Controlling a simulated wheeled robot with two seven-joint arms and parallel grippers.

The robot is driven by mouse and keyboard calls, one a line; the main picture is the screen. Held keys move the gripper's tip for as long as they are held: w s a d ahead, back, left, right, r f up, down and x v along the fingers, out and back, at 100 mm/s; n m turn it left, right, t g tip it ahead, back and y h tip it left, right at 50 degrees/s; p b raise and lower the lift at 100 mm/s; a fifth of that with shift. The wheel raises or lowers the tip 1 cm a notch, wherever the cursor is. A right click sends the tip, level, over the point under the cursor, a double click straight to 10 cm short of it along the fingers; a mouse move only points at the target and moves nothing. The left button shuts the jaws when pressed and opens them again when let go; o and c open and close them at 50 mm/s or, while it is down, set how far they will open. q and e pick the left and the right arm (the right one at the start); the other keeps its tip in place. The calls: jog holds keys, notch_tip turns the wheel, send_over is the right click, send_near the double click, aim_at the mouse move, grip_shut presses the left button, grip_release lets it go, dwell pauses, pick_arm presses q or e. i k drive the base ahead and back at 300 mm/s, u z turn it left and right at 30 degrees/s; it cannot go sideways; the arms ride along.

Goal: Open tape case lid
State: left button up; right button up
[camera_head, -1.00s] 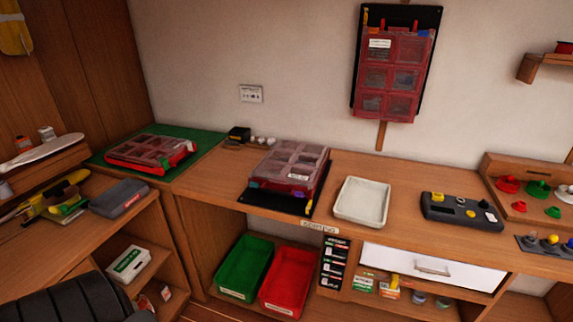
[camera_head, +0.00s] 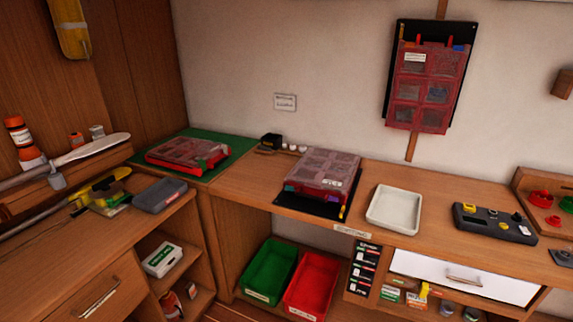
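Three red cases with clear compartment lids are in the head view. One case (camera_head: 188,153) lies on a green mat at the left with its lid down. One case (camera_head: 324,172) lies on a black board on the middle bench, its lid looking shut. One case (camera_head: 424,90) hangs upright on a black wall panel. A small grey case (camera_head: 160,195) lies shut on the left bench. I cannot tell which of these is the tape case. Neither of my grippers is in view.
An empty white tray (camera_head: 394,210) and a dark control box (camera_head: 494,223) stand on the bench (camera_head: 420,181). A green bin (camera_head: 268,274) and a red bin (camera_head: 311,286) sit below, beside a white drawer (camera_head: 466,277). A white fin-like object (camera_head: 92,150) lies at left.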

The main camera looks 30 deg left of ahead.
aim_at(331, 156)
jog(key=u, duration=0.35)
jog(key=i, duration=0.55)
jog(key=z, duration=0.9)
